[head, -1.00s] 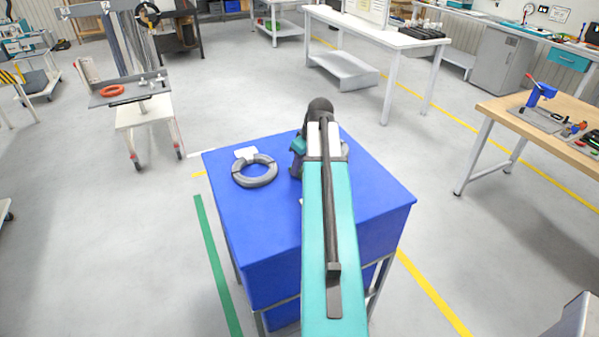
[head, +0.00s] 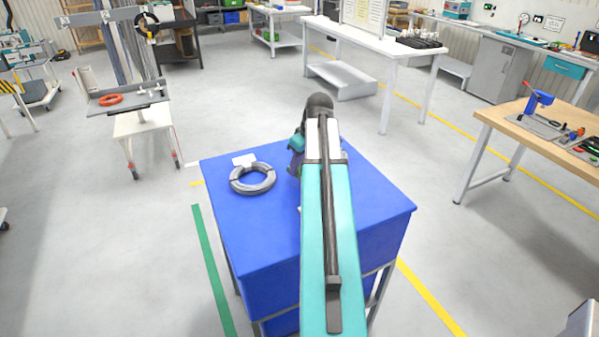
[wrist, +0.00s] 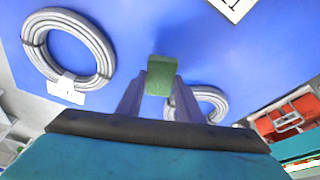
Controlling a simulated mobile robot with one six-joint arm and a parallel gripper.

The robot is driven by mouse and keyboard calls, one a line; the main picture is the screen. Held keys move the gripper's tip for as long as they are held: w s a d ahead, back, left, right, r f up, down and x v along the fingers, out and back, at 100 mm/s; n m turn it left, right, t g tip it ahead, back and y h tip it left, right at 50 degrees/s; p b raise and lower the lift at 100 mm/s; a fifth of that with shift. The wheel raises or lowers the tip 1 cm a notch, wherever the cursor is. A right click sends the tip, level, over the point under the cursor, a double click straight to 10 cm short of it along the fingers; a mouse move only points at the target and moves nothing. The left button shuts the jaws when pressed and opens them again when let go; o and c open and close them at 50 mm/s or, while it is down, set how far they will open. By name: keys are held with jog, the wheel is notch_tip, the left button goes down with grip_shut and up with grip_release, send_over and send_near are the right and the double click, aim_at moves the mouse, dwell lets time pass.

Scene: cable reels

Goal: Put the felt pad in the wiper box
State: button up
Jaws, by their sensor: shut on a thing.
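A small green block, which looks like the felt pad (wrist: 162,72), is between the fingertips of my gripper (wrist: 159,88) in the wrist view. My gripper is shut on it above the blue tabletop (head: 240,222). In the head view my own arm hides the gripper tips and the pad. I cannot make out a wiper box for certain. A red container with a grey frame (wrist: 291,118) shows at the right edge of the wrist view, off the blue surface, and I cannot tell what it is.
A grey cable coil (head: 253,179) lies on the blue top with a white label (head: 244,160) beside it. A second coil (wrist: 211,98) is partly hidden behind my gripper in the wrist view. A wooden workbench (head: 497,112) with tools stands at right. Open floor surrounds the blue table.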

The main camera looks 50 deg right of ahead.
jog(key=s+a+b, duration=0.1)
jog(key=s+a, duration=0.1)
jog(key=a, duration=0.1)
jog(key=s+a+b, duration=0.1)
jog(key=s+a, duration=0.1)
jog(key=a, duration=0.2)
jog(key=s+a+r+b, duration=0.1)
jog(key=s+a, duration=0.2)
jog(key=a, duration=0.1)
jog(key=shift+s+r, duration=0.1)
jog(key=shift+s+a+b, duration=0.15)
jog(key=shift+a+b, duration=0.2)
jog(key=shift+b, duration=0.9)
jog(key=shift+a+b, duration=0.1)
jog(key=shift+b, duration=0.2)
jog(key=shift+s+a+b, duration=0.3)
jog(key=shift+a+b, duration=0.1)
jog(key=shift+b, duration=0.8)
jog(key=shift+s+a+r+b, duration=0.15)
jog(key=shift+s+a+b, duration=0.15)
jog(key=shift+b, duration=0.45)
jog(key=shift+a, duration=0.1)
jog(key=shift+w, duration=0.1)
